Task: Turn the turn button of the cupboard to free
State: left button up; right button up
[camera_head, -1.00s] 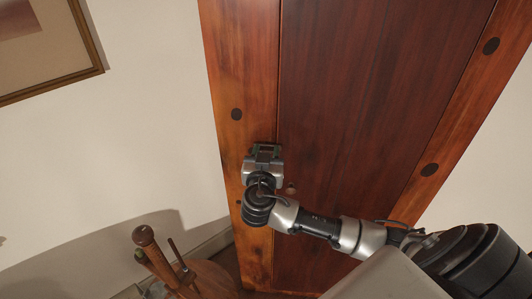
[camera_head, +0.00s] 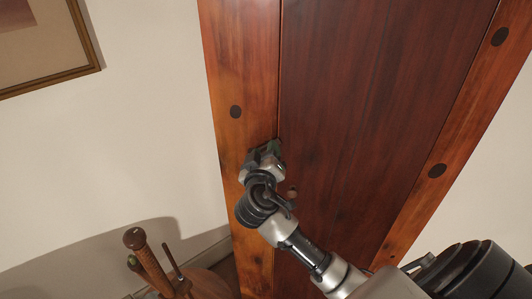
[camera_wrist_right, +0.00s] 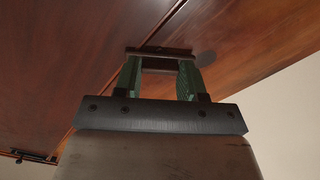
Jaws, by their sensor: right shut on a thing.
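The cupboard (camera_head: 345,90) is reddish-brown wood, with a door panel beside a lighter orange frame post. The turn button (camera_wrist_right: 160,51) shows in the right wrist view as a small dark bar lying across the seam between door and frame. My right gripper (camera_wrist_right: 160,66) is shut on the turn button, with a green-padded finger on each side. In the head view my right gripper (camera_head: 264,149) is tilted against the seam and hides the turn button. My left gripper is not in view.
A small round knob (camera_head: 291,191) sits on the door just below the gripper. Dark round plugs (camera_head: 236,112) dot the frame. A stand with wooden handles (camera_head: 150,262) is at lower left. A framed picture (camera_head: 45,45) hangs on the pale wall.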

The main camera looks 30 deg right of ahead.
jog(key=n+p, duration=0.2)
jog(key=n, duration=0.3)
jog(key=shift+r+n, duration=0.1)
jog(key=shift+n, duration=0.2)
jog(key=n+p, duration=0.2)
jog(key=n, duration=0.2)
jog(key=shift+a+p, duration=0.1)
jog(key=shift+p, duration=0.25)
jog(key=shift+f+n, duration=0.2)
jog(key=shift+n, duration=0.5)
jog(key=o, duration=0.9)
jog(key=shift+w, duration=0.1)
jog(key=shift+b+v, duration=1.7)
jog(key=shift+v, duration=3.75)
